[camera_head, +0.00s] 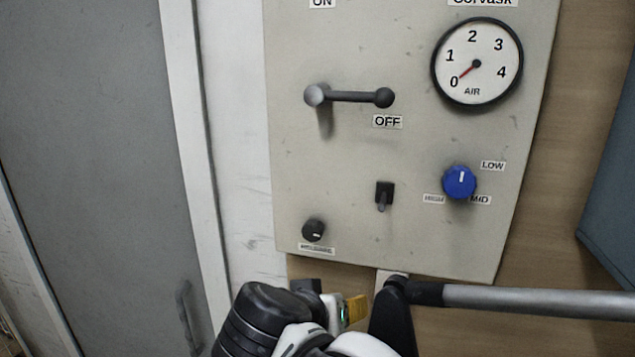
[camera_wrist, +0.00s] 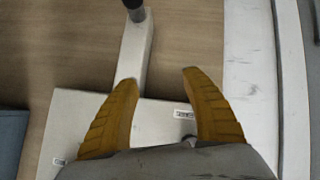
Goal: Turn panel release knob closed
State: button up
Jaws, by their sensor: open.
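A small black round knob (camera_head: 313,229) with a label under it sits at the lower left of the grey panel (camera_head: 350,200), and I take it for the release knob. Its white pointer mark is near horizontal. In the wrist view its label (camera_wrist: 185,114) shows between my fingers, with a dark bit of the knob just beyond; the rest is hidden behind my gripper. My gripper (camera_wrist: 158,76) has its two yellow fingers spread, with nothing between the tips. In the head view one yellow finger (camera_head: 357,308) shows below the panel's lower edge, apart from the knob.
The panel also bears a dark lever (camera_head: 350,96) by OFF, a small black switch (camera_head: 384,194), a blue knob (camera_head: 460,182) and an air gauge (camera_head: 477,63) reading about 0. A grey bar (camera_head: 540,301) on a black joint runs right below the panel. A grey door (camera_head: 90,150) stands left.

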aim_at(310, 233)
jog(key=w+a+r+m+t+h+p, duration=0.1)
jog(key=a+r+t+p, duration=0.1)
jog(key=a+r+p, duration=0.3)
jog(key=a+r+m+t+p, duration=0.1)
jog(key=a+r, duration=0.2)
jog(key=r, duration=0.5)
jog(key=x, duration=1.1)
jog(key=shift+d+f, duration=0.1)
jog(key=shift+f, duration=0.1)
jog(key=shift+s, duration=0.1)
jog(key=c, duration=1.2)
